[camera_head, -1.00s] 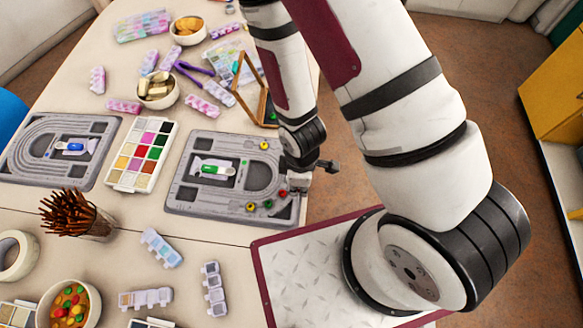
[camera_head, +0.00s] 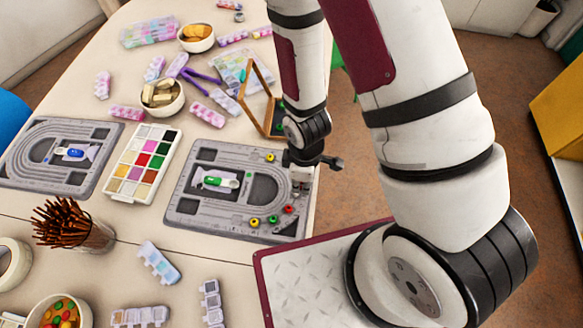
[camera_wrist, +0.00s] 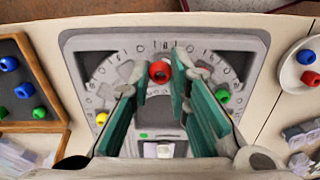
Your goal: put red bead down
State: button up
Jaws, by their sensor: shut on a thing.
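A red bead (camera_wrist: 159,71) sits between the two fingertips of my gripper (camera_wrist: 161,84) in the wrist view. The gripper is shut on it, over the curved end of the grey bead board (camera_wrist: 75,43). I cannot tell whether the bead touches the board. In the head view my gripper (camera_head: 302,176) is at the right end of that board (camera_head: 180,208), and its fingertips are hard to make out. A red spot (camera_head: 289,209) shows there below the gripper; I cannot tell whether it is the held bead.
A green bead (camera_wrist: 222,96) and a yellow bead (camera_wrist: 101,118) are on the board at either side. A wood-framed tray (camera_wrist: 62,140) with blue and green beads is to the left. A white plate (camera_wrist: 289,72) with beads is to the right. A paint box (camera_head: 128,197) stands beside the board.

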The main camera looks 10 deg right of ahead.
jog(key=w, duration=0.5)
jog(key=shift+a+f+p, duration=0.2)
jog(key=shift+a+p, duration=0.15)
jog(key=shift+a, duration=0.05)
jog(key=shift+f, duration=1.75)
jog(key=shift+f, duration=0.25)
jog(key=o, duration=0.7)
jog(key=shift+o, duration=0.2)
jog(key=shift+r, duration=0.15)
